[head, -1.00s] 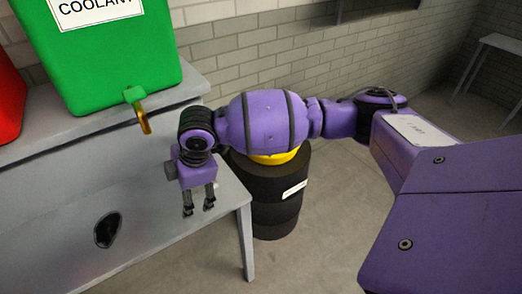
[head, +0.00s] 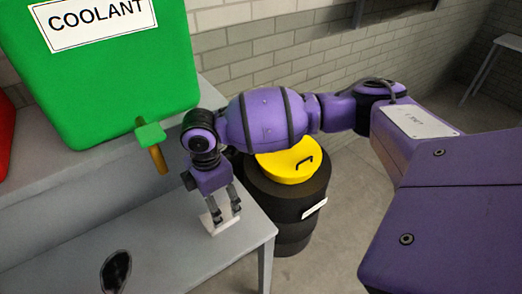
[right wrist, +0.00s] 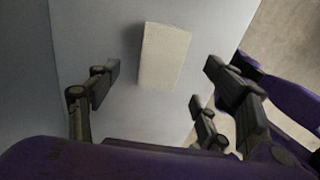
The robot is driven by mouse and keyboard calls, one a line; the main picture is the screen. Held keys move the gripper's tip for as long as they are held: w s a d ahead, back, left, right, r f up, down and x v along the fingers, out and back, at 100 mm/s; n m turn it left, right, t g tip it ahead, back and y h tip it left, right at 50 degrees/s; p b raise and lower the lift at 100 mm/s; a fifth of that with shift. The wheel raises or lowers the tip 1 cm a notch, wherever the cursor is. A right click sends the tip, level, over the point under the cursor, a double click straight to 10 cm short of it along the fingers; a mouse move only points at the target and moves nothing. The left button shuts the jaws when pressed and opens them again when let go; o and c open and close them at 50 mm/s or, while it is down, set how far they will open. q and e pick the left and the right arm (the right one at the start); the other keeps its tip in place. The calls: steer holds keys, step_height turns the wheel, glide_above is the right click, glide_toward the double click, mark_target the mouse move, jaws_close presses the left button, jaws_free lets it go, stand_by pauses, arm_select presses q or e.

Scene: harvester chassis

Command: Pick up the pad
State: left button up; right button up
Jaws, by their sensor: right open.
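The pad (head: 221,226) is a small white rectangular block lying on the grey table near its right end. In the right wrist view the pad (right wrist: 164,57) lies flat, ahead of and between the spread fingers. My right gripper (head: 224,216) points down at the pad and partly hides it in the head view. Its fingers (right wrist: 160,85) are open and nothing is held between them. Whether the fingertips touch the pad cannot be told. My left gripper is not in view.
A green coolant container (head: 110,85) with a tap (head: 152,140) stands on a raised shelf behind. A dark oval object (head: 116,270) is on the table (head: 170,262). A black bin with a yellow lid (head: 290,168) stands beyond the table's right edge.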

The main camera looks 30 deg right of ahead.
mark_target(225, 207)
steer(key=shift+s+f, duration=0.3)
steer(key=shift+f, duration=0.1)
steer(key=f, duration=0.5)
steer(key=shift+w, duration=0.2)
steer(key=shift+r, duration=0.2)
steer(key=c, duration=1.1)
